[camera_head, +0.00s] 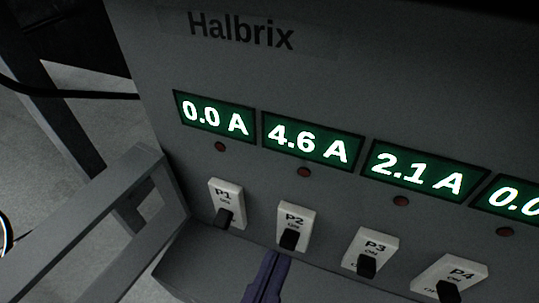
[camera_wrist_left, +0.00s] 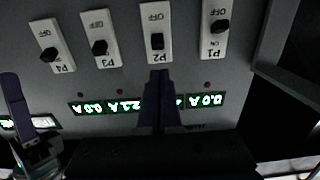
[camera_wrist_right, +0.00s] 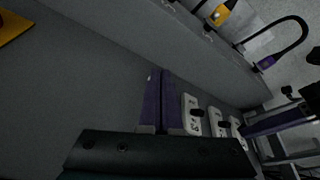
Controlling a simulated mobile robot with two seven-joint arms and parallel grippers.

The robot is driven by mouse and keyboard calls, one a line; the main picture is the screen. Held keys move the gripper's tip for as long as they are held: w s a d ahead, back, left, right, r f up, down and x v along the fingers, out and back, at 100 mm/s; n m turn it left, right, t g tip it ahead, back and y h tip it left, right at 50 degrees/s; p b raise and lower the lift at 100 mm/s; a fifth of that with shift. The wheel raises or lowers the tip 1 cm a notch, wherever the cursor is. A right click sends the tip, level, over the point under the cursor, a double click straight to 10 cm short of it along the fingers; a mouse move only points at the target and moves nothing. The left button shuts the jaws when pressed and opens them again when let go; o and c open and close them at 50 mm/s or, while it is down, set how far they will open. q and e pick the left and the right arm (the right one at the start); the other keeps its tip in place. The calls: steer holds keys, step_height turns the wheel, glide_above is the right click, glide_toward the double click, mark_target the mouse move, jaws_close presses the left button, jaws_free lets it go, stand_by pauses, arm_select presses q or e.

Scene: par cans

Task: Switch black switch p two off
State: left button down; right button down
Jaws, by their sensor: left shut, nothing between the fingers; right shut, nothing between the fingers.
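Black switch P2 sits on a white plate (camera_head: 295,217) on the grey panel; its lever (camera_head: 289,239) also shows in the left wrist view (camera_wrist_left: 157,41). There, OFF is readable and the lever lies toward the P2 lettering end. The display above P2 (camera_head: 311,140) reads 4.6 A. My left gripper (camera_head: 270,262) has its purple fingers shut and empty, with the tips just below P2's plate in the head view. In the left wrist view the tips (camera_wrist_left: 159,74) sit close by the plate's lettering end; contact cannot be told. My right gripper (camera_wrist_right: 160,72) is shut and empty, beside the switch row.
Neighbouring switches P1 (camera_head: 227,203) and P3 (camera_head: 371,252) flank P2 closely, with P4 (camera_head: 450,277) further right. Displays read 0.0 A over P1 and 2.1 A over P3. A grey frame bar (camera_head: 100,220) stands left of the panel.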

mark_target(288, 243)
arm_select(q)
steer(key=shift+b+x, duration=0.5)
steer(key=shift+x, duration=1.45)
steer(key=shift+f+b, duration=1.05)
steer(key=shift+f, duration=0.3)
steer(key=shift+s+r, duration=0.1)
steer(key=shift+r, duration=0.05)
steer(key=shift+s+a+r+p, duration=0.1)
steer(key=shift+s+p, duration=0.15)
steer(key=shift+p, duration=0.1)
steer(key=v, duration=0.1)
steer(key=p+v, duration=0.1)
steer(key=v, duration=0.2)
steer(key=shift+s+a+r, duration=0.1)
steer(key=shift+s+r, duration=0.05)
steer(key=shift+r, duration=0.2)
